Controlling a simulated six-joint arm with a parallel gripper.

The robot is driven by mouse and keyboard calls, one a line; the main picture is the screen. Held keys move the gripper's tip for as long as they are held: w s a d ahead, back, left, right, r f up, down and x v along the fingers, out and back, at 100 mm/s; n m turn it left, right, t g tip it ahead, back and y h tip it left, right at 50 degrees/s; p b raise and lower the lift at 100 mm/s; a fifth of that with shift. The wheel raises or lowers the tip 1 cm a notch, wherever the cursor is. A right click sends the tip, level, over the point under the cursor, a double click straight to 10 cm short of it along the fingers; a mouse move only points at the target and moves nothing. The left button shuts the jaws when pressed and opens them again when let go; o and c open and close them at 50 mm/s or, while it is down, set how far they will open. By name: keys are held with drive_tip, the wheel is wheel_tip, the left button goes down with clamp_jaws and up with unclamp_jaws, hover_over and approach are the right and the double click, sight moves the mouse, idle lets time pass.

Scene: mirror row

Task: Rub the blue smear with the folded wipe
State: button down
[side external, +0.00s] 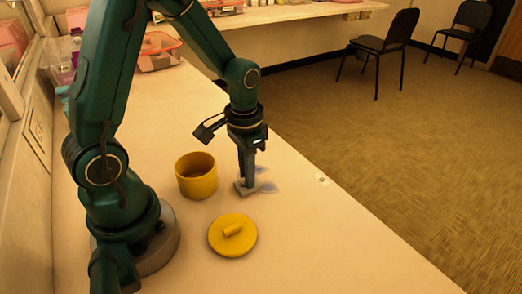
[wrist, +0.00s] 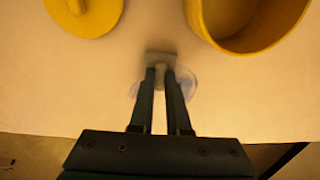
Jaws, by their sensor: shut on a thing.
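My gripper (side external: 246,180) points down at the counter and is shut on the folded wipe (side external: 243,189), a small grey pad. The wipe appears to touch the counter. In the wrist view my fingertips (wrist: 160,72) close on the wipe (wrist: 159,58), which shows just beyond them. The blue smear (side external: 268,187) is a faint bluish patch on the counter, beside and partly behind the wipe and fingers. In the wrist view the smear (wrist: 188,84) shows on both sides of my fingers, and they hide its middle.
An open yellow pot (side external: 196,178) stands close left of my gripper. Its yellow lid (side external: 232,236) lies nearer the camera. Bins (side external: 158,50) stand at the back.

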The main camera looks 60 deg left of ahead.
drive_tip(key=shift+s, duration=0.9)
drive_tip(key=shift+a, duration=0.85)
drive_tip(key=shift+w, duration=5)
drive_tip(key=shift+w+a, duration=0.1)
drive_tip(key=shift+a, duration=0.7)
drive_tip(key=shift+s, duration=5.15)
drive_tip(key=r, duration=0.4)
drive_tip(key=shift+w+r, duration=0.2)
drive_tip(key=shift+r, duration=0.1)
wheel_tip(320, 180, up, 3)
drive_tip(key=shift+r, duration=0.2)
